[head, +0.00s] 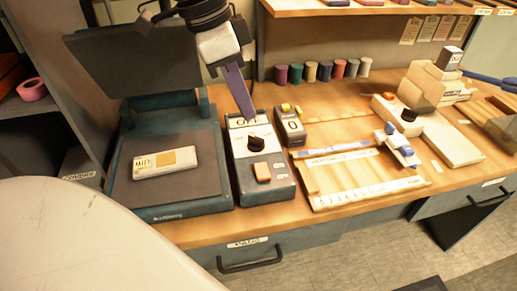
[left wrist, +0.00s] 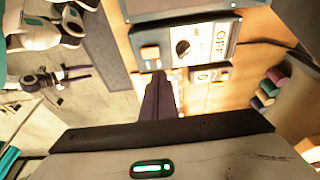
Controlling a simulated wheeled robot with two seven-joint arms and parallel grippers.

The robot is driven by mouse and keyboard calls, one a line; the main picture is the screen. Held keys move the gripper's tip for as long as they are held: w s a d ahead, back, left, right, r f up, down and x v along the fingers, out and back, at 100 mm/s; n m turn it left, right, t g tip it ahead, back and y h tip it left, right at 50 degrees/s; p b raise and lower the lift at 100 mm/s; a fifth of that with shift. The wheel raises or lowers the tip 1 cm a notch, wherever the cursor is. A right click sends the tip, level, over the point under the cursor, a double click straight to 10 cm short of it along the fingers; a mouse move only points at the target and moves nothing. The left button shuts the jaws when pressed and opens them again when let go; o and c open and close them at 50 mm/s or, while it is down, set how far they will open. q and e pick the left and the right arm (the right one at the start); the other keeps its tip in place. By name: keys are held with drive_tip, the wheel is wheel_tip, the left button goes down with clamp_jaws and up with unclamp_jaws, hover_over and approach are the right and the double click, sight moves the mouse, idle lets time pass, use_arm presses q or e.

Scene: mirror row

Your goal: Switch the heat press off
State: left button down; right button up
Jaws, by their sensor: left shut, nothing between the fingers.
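The heat press (head: 172,203) stands at the left of the bench, with its dark lid (head: 130,55) raised. A control box (head: 236,180) sits against its right side. The box has a black knob (head: 256,144) on a white panel and an orange switch (head: 262,172). In the left wrist view the knob (left wrist: 183,46) lies beside the printed word OFF (left wrist: 222,42); its exact setting is unclear. My left gripper (head: 249,112) is shut and empty, its fingers pointing down just above and behind the knob. They hide part of the panel's upper lettering. My right gripper cannot be made out.
A labelled flat piece (head: 164,163) lies on the press plate. A small box with a 0 display (head: 292,127) stands right of the control box. Further right are a ruled tray (head: 365,185) and a white machine with another black knob (head: 409,115). Coloured rolls (head: 325,71) line the back.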

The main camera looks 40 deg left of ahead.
use_arm(q)
drive_tip(key=b, duration=0.3)
approach(258, 162)
drive_tip(key=x, duration=0.3)
drive_tip(key=w+d+x, duration=0.1)
drive_tip(key=x, duration=0.1)
drive_tip(key=shift+f, duration=0.55)
use_arm(e)
drive_tip(key=shift+w+a+f, duration=0.15)
drive_tip(key=shift+w+f, duration=0.05)
drive_tip(key=shift+f, duration=0.2)
drive_tip(key=shift+w+a+f, duration=0.15)
drive_tip(key=shift+f, duration=0.2)
use_arm(q)
drive_tip(key=shift+r, duration=0.1)
use_arm(e)
drive_tip(key=shift+r, duration=0.15)
